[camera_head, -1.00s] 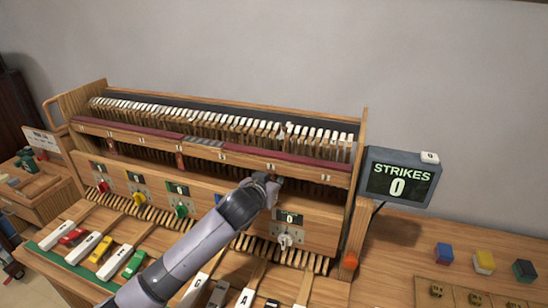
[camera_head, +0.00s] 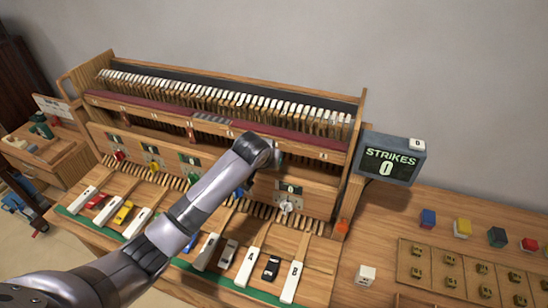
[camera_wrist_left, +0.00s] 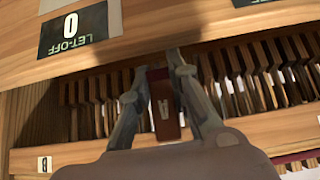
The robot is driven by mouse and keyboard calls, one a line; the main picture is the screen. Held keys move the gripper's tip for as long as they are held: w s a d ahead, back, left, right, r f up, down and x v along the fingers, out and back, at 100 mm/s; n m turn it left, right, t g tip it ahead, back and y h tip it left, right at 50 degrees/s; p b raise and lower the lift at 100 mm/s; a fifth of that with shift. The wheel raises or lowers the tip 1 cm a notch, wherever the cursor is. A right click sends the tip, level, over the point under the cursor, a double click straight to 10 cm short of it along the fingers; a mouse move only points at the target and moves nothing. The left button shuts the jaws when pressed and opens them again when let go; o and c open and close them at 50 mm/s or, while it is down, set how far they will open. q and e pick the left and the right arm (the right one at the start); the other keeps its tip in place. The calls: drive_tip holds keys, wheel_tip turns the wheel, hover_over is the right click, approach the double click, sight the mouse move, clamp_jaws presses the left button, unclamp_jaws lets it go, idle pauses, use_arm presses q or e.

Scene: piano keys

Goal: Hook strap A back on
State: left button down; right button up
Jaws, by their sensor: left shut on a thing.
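Strap A (camera_wrist_left: 165,108) is a dark red tab with a pale letter A. In the left wrist view it sits between the two fingers of my left gripper (camera_wrist_left: 158,70), which are shut on it. In the head view the gripper (camera_head: 276,158) is at the piano action, by the gap under the dark red rail (camera_head: 290,138); its own wrist hides the fingers and the strap there. I cannot tell whether the strap touches a hook. My right gripper is not in view.
A wooden panel with dials, including a white knob (camera_head: 286,206), lies below the gap. A row of wooden parts (camera_wrist_left: 240,80) fills the gap. The strikes display (camera_head: 391,160) reads 0. Coloured blocks and a wooden tray (camera_head: 412,245) stand at right. Lettered keys (camera_head: 246,268) lie in front.

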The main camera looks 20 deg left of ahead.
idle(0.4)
use_arm(q)
drive_tip(key=c, duration=1.5)
unclamp_jaws()
drive_tip(key=shift+r, duration=0.1)
drive_tip(key=v, duration=1.2)
